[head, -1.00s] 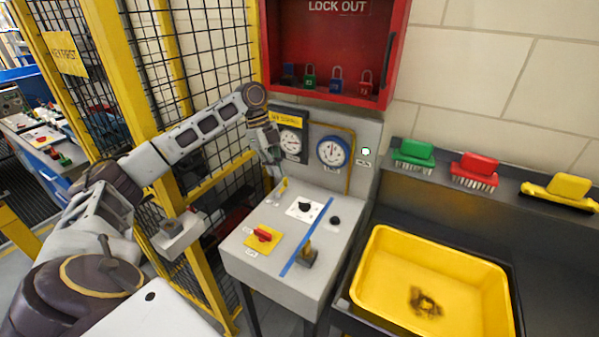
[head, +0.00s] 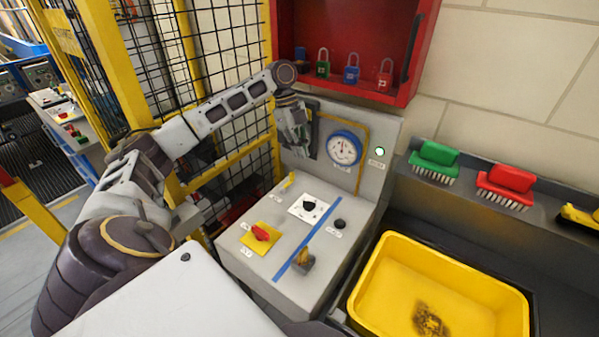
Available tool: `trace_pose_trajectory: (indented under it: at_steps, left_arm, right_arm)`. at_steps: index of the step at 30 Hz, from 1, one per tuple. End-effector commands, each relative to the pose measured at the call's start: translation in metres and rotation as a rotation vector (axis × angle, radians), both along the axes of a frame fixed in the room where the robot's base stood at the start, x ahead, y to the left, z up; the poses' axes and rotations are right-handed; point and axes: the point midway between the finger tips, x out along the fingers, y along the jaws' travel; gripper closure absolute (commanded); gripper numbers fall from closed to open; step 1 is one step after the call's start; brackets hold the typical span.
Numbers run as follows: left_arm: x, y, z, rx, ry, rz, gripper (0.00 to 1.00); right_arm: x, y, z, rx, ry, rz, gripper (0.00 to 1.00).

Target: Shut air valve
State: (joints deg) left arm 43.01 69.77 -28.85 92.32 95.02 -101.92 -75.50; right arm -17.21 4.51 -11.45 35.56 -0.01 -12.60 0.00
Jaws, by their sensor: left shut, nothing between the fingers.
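A grey control box (head: 262,262) has a small yellow lever (head: 289,180) at its back left; its label is too small to read, so I cannot tell for certain that it is the air valve. A red rotary handle on a yellow plate (head: 252,240), a black knob (head: 309,204) on a white plate, a black button (head: 340,224) and a brass-coloured piece (head: 304,258) are also on its top. My left gripper (head: 304,154) is shut and empty, above and behind the yellow lever, in front of the upright panel, covering its left gauge. My right gripper is out of view.
A blue-rimmed gauge (head: 344,148) and a lit green-white lamp (head: 379,151) are on the upright panel. A red lockout cabinet (head: 350,86) with padlocks hangs above. A yellow mesh fence (head: 182,60) stands left. A yellow tray (head: 372,293) is at right.

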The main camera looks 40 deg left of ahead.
Motion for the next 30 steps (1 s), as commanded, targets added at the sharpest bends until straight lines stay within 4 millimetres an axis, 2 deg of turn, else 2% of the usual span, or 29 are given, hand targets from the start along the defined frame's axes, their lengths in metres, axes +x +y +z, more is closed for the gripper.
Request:
trace_pose_trajectory:
  at_steps: [8, 14, 30]
  left_arm:
    - [0.0, -0.001, -0.002, 0.0, 0.001, 0.0, 1.0]
    - [-0.001, -0.005, -0.014, 0.001, 0.002, -0.001, 1.0]
    - [-0.002, -0.028, -0.078, 0.0, 0.002, -0.001, 1.0]
  right_arm:
    - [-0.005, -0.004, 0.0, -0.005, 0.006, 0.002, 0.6]
    - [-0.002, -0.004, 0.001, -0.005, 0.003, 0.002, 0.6]
    - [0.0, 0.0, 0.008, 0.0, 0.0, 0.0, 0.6]
